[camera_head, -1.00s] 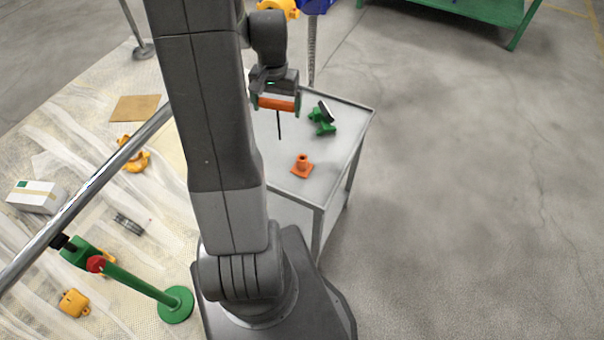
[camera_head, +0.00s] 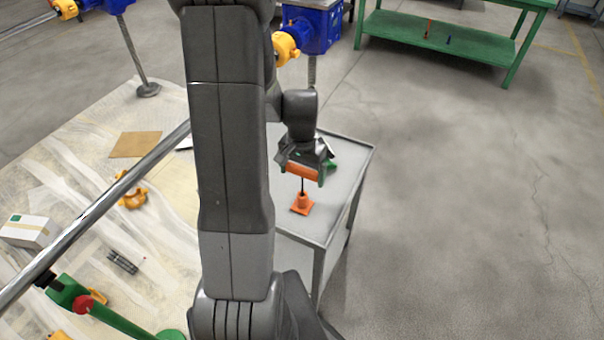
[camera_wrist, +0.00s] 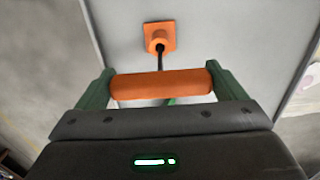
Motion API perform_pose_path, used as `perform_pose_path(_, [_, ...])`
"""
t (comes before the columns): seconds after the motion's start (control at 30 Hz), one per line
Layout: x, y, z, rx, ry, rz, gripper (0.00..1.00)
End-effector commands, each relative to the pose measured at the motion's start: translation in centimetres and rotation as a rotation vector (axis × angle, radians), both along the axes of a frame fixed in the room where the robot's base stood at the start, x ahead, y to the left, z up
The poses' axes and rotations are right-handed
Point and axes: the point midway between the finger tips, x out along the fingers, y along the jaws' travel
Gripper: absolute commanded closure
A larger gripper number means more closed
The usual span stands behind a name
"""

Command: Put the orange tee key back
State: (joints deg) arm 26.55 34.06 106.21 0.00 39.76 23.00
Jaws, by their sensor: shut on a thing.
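My gripper (camera_head: 302,170) is shut on the orange crossbar handle of the tee key (camera_head: 301,173), above the grey cart top. In the wrist view the handle of the tee key (camera_wrist: 160,84) lies across between the green fingers of my gripper (camera_wrist: 158,88). The dark shaft points down toward the orange holder (camera_head: 301,204), a small socket on a square base. In the wrist view the shaft's far end meets the mouth of the orange holder (camera_wrist: 157,40); I cannot tell how deep it is.
The grey cart (camera_head: 345,185) carries the holder near its front edge. A blue and yellow jack (camera_head: 318,30) stands behind the cart. A green bench (camera_head: 450,40) is at the back; the floor to the right is clear.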

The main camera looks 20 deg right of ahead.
Motion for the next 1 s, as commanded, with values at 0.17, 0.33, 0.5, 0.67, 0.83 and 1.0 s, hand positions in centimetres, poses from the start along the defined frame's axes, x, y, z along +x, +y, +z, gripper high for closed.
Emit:
perform_pose_path(0.17, [0.0,0.0,-0.8,-0.001,-0.001,0.000,0.50])
perform_pose_path(0.33, [0.0,0.0,-0.8,0.000,-0.001,0.000,0.50])
perform_pose_path(0.5, [0.0,0.0,-1.2,-0.001,-0.001,0.000,0.05])
perform_pose_path(0.67, [0.0,0.0,-1.1,-0.001,-0.001,0.000,0.00])
perform_pose_path(0.83, [0.0,0.0,-0.8,-0.001,-0.001,0.000,0.00])
perform_pose_path(1.0, [0.1,0.0,1.1,-0.003,-0.005,0.000,0.00])
